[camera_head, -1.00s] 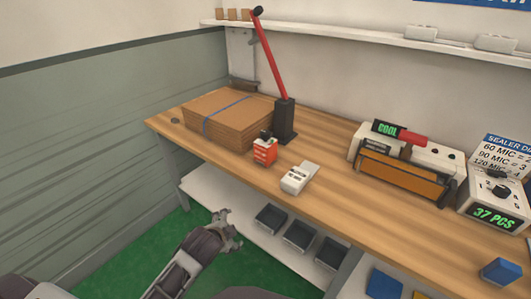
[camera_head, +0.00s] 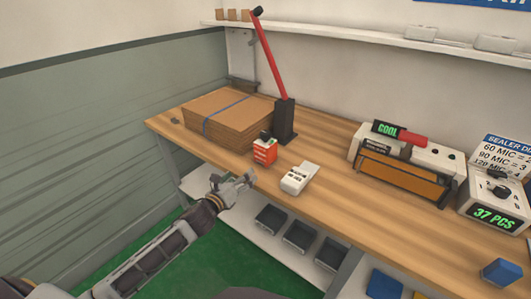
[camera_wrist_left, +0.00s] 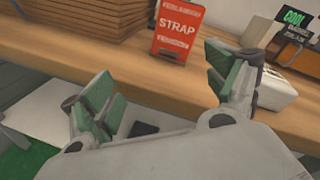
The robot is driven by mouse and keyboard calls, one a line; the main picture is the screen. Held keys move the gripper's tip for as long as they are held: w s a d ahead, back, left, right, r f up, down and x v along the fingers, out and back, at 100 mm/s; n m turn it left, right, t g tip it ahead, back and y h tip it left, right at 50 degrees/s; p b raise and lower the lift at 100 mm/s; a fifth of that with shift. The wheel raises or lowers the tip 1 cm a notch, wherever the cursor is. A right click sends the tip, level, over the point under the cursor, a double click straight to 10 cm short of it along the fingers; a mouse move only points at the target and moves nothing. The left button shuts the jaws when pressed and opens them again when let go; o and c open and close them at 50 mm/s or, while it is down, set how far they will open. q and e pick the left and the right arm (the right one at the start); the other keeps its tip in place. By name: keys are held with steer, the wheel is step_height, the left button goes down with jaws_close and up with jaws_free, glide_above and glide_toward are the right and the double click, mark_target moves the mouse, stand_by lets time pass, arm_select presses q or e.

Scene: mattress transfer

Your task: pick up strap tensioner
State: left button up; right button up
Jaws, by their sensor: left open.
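The strap tensioner appears to be the small red block (camera_head: 264,151) with a dark top, standing near the front edge of the bench. In the left wrist view its red face (camera_wrist_left: 178,28) reads STRAP, and its top is cut off by the frame. My left gripper (camera_head: 236,181) is just in front of the bench edge, below and left of the red block. It is open and empty. In the left wrist view its green-padded fingers (camera_wrist_left: 165,95) are spread, with the red block beyond the gap, not touched. My right gripper is not in view.
A stack of brown cardboard (camera_head: 225,118) with a blue strap lies behind left. A black post with a red lever (camera_head: 284,120) stands behind the block. A white device (camera_head: 300,177) sits to its right. A lower shelf (camera_head: 235,217) holds dark bins.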

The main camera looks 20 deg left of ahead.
mark_target(260, 153)
arm_select(q)
steer(key=r+m+h, duration=0.1)
steer(key=m, duration=0.1)
steer(key=w+r+m+h, duration=0.1)
steer(key=m, duration=0.2)
steer(key=m+h, duration=0.1)
steer(key=m, duration=0.2)
steer(key=shift+w+d+r+t, duration=0.25)
steer(key=shift+w+r+t, duration=0.05)
steer(key=shift+w+r, duration=0.1)
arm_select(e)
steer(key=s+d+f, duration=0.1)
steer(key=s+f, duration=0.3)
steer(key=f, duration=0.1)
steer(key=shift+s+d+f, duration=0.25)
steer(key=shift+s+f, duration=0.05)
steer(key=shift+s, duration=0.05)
arm_select(q)
steer(key=shift+w, duration=0.1)
steer(key=shift+x, duration=4.1)
steer(key=shift+d, duration=0.15)
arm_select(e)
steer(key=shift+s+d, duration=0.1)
arm_select(q)
steer(key=shift+x, duration=2.65)
steer(key=shift+r, duration=0.1)
